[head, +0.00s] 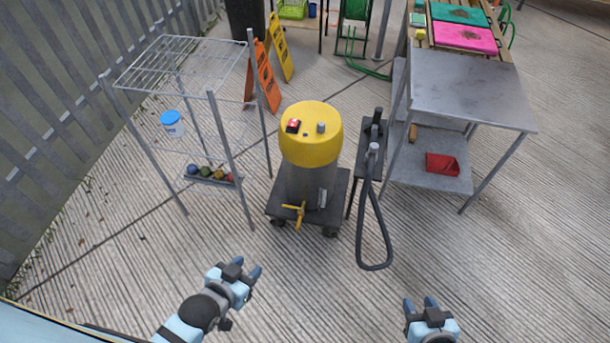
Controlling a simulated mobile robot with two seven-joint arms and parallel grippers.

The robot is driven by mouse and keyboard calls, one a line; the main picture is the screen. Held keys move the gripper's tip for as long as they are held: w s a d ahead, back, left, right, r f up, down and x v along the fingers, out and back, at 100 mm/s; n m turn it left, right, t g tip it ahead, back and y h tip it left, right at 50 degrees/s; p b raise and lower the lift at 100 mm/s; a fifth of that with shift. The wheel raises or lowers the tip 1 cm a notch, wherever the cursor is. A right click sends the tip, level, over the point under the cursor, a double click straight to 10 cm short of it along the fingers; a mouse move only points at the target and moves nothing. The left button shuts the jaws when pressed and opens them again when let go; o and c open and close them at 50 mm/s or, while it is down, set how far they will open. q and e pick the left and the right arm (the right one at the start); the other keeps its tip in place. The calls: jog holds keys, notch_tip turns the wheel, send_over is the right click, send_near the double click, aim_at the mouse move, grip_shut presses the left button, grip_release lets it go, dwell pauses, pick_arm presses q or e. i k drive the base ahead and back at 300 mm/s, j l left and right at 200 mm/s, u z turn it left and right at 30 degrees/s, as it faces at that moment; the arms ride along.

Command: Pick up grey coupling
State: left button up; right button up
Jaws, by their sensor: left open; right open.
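A yellow-topped drum (312,150) stands on a dark wheeled base in the middle of the head view. A small grey cylindrical fitting (321,128) stands on its yellow lid, beside a red item. A black hose (362,225) hangs from a narrow dark stand to the right, with a grey end piece (374,150) at its top. I cannot tell which of these grey parts is the coupling. My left gripper (247,267) is open and empty, in front of the drum and to its left. My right gripper (419,302) is open and empty at the bottom, right of the hose loop.
A wire rack (226,140) with a blue-lidded tub and coloured balls stands left. The concrete floor in front is clear.

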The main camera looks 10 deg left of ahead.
aim_at(372, 152)
jog(key=i+l+u, duration=0.55)
jog(key=i+l, duration=0.2)
jog(key=i+l+u, duration=0.3)
jog(key=l, duration=0.15)
jog(key=i+l+u, duration=0.3)
jog(key=l, duration=0.2)
jog(key=k, duration=0.05)
